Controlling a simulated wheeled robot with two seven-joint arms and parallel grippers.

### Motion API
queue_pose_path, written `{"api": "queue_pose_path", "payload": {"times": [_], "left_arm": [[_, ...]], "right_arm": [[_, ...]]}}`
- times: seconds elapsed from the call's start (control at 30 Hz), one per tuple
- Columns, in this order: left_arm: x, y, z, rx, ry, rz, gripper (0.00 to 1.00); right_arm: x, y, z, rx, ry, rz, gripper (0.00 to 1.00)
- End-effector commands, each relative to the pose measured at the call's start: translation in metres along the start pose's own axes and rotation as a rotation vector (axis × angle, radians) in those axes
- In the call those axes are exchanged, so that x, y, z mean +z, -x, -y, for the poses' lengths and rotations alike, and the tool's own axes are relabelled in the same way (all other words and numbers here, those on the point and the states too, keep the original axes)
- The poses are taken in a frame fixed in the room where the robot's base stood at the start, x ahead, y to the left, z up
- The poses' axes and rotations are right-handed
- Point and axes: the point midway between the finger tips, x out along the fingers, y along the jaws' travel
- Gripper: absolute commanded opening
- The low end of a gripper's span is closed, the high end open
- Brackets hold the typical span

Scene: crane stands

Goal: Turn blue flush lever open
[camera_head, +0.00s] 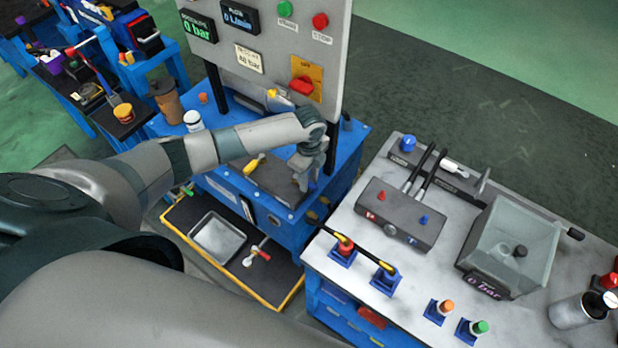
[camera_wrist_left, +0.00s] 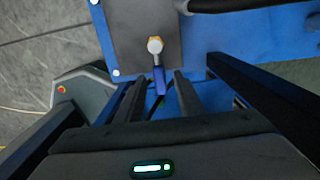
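The blue flush lever (camera_wrist_left: 160,80) shows in the left wrist view, below a brass-coloured round fitting with a pale end (camera_wrist_left: 155,46) on a dark plate. My left gripper (camera_wrist_left: 158,90) is open, with one finger on each side of the lever's free end. I cannot tell whether either finger touches it. In the head view my left gripper (camera_head: 306,180) points down over the right part of the blue bench (camera_head: 290,212), below the grey panel. There the gripper hides most of the lever. My right gripper is not in view.
The upright grey panel (camera_head: 270,85) with gauges and a red switch (camera_head: 301,86) stands behind the gripper. A yellow-handled tool (camera_head: 254,163) is beside my left arm. A grey-topped bench (camera_head: 370,240) with several fittings stands to the right, across a narrow gap.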

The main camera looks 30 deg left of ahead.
Motion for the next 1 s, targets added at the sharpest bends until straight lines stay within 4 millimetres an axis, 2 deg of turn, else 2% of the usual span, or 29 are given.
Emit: {"api": "queue_pose_path", "payload": {"times": [0.17,0.43,0.47,0.5,0.6,1.0], "left_arm": [[-0.0002,-0.0089,-0.0004,0.0,-0.001,0.001,0.34],[-0.0001,-0.0099,-0.0004,0.0,-0.001,0.0,0.34],[-0.0001,-0.0098,-0.0004,0.0,-0.001,0.0,0.3],[-0.0001,-0.0098,-0.0004,0.0,-0.001,0.0,0.2],[0.0,-0.0097,-0.0004,0.0,-0.001,0.0,0.0],[0.0051,-0.0103,0.0024,-0.001,-0.019,0.001,0.0]], "right_arm": [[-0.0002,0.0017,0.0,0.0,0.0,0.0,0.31],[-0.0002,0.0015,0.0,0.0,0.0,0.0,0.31],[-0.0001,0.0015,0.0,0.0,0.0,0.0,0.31],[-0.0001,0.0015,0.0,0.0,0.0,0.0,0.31],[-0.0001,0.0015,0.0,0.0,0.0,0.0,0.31],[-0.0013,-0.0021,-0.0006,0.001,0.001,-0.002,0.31]]}}
